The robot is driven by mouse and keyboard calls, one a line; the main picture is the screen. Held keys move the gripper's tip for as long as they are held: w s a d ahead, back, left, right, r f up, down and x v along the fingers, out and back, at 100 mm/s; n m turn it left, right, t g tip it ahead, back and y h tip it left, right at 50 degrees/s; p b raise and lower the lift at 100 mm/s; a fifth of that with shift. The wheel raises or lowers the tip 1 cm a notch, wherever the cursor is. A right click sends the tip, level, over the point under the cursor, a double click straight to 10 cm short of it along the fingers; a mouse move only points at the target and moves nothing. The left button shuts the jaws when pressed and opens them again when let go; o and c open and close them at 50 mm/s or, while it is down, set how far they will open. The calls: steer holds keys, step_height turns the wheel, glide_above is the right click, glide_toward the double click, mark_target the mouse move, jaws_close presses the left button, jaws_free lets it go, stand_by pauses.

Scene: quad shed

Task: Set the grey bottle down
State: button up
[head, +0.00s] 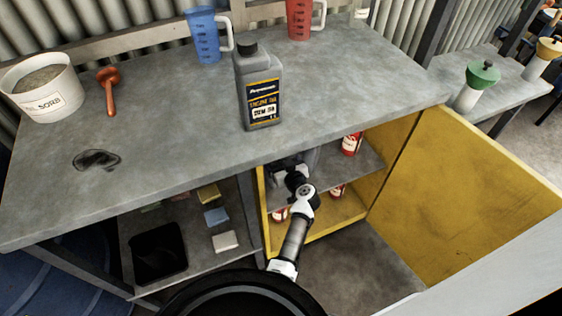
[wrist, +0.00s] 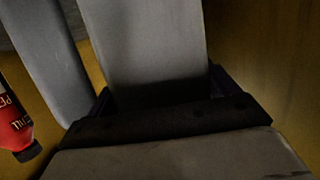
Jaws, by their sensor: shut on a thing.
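My gripper (head: 287,172) is inside the open yellow cabinet under the bench, at the height of its shelf. It is shut on a grey bottle (wrist: 145,40), whose plain grey side fills the middle of the wrist view between the dark jaws (wrist: 160,105). In the head view this bottle is mostly hidden behind my gripper and the bench edge. I cannot tell whether its base touches the shelf (head: 355,165). A second grey shape (wrist: 45,60) stands close to its left in the wrist view. Another grey oil bottle (head: 260,92) with a black cap stands upright on the bench top.
Red bottles (head: 351,144) stand in the cabinet; one shows at left in the wrist view (wrist: 14,118). The cabinet door (head: 465,200) is open to the right. The bench (head: 180,130) holds a white tub (head: 43,95), a blue jug (head: 207,38) and a red jug (head: 300,18).

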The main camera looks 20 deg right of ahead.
steer(key=o, duration=1.6)
steer(key=shift+c, duration=0.2)
steer(key=shift+r, duration=0.2)
steer(key=b+v, duration=0.1)
steer(key=v, duration=1.1)
steer(key=shift+b, duration=0.35)
steer(key=shift+a, duration=0.1)
